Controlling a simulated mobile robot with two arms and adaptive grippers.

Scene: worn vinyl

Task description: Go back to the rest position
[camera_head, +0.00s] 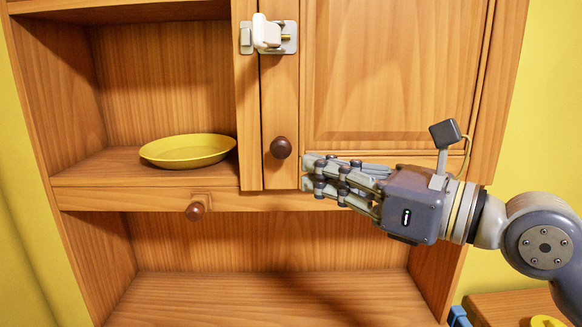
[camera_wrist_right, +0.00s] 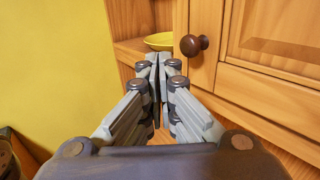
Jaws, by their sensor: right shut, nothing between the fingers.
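My right gripper (camera_head: 308,173) is in front of the wooden cabinet, just right of and below the dark round door knob (camera_head: 281,148). Its fingers point left, are shut together and hold nothing. In the right wrist view the closed fingertips (camera_wrist_right: 159,60) stand left of the same knob (camera_wrist_right: 194,45) and apart from it. My left gripper shows in neither view.
A yellow plate (camera_head: 188,150) lies on the open left shelf. A cabinet door (camera_head: 395,75) with a white latch (camera_head: 268,35) is shut. A drawer knob (camera_head: 195,211) sticks out below the shelf. The lower shelf (camera_head: 270,297) is bare.

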